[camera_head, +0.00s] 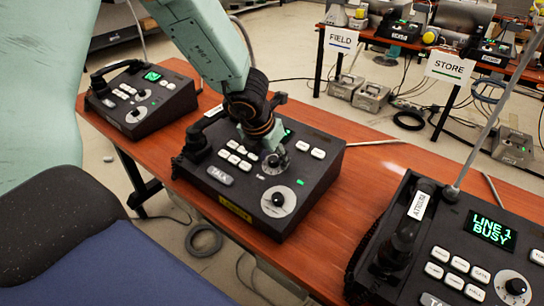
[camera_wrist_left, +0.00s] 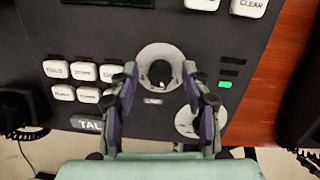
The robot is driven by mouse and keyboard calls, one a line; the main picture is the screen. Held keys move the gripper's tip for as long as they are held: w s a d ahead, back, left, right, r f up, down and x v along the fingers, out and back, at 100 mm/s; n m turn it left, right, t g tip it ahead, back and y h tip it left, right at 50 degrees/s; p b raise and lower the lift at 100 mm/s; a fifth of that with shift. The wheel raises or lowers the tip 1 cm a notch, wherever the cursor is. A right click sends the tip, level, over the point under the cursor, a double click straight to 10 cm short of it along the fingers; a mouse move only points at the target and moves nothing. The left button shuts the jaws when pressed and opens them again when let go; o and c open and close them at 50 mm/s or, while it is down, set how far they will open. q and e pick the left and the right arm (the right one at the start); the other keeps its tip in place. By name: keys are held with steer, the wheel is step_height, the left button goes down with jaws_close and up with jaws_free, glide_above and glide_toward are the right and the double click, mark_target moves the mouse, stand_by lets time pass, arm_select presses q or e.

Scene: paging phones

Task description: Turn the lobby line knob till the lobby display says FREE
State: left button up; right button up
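The middle dark desk phone (camera_head: 325,170) stands on the wooden table; I cannot read its name label. My left gripper (camera_head: 276,158) is over its upper knob. In the left wrist view the open fingers of my left gripper (camera_wrist_left: 160,72) stand on either side of the small dark knob (camera_wrist_left: 160,74) on its round pale dial, with gaps between. The label below it appears to read LINE. A lower knob (camera_head: 278,200) is clear of the gripper. The middle display (camera_head: 288,135) is mostly hidden behind my gripper. My right gripper is not in view.
A phone (camera_head: 420,240) at the right has a display (camera_head: 491,229) reading LINE 1 BUSY. Another phone (camera_head: 140,95) stands at the left. FIELD (camera_head: 341,40) and STORE (camera_head: 450,68) signs hang on tables behind. Cables lie on the floor.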

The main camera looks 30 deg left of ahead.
arm_select(q)
steer(key=shift+w, duration=0.1)
steer(key=c, duration=0.6)
jaws_close()
steer(key=shift+m+p, duration=0.3)
steer(key=m+p, duration=0.2)
steer(key=m, duration=0.1)
steer(key=shift+r+h, duration=0.1)
steer(key=shift+h, duration=0.2)
steer(key=shift+m+h+p, duration=0.3)
steer(key=shift+m+p, duration=1.15)
steer(key=shift+m, duration=0.65)
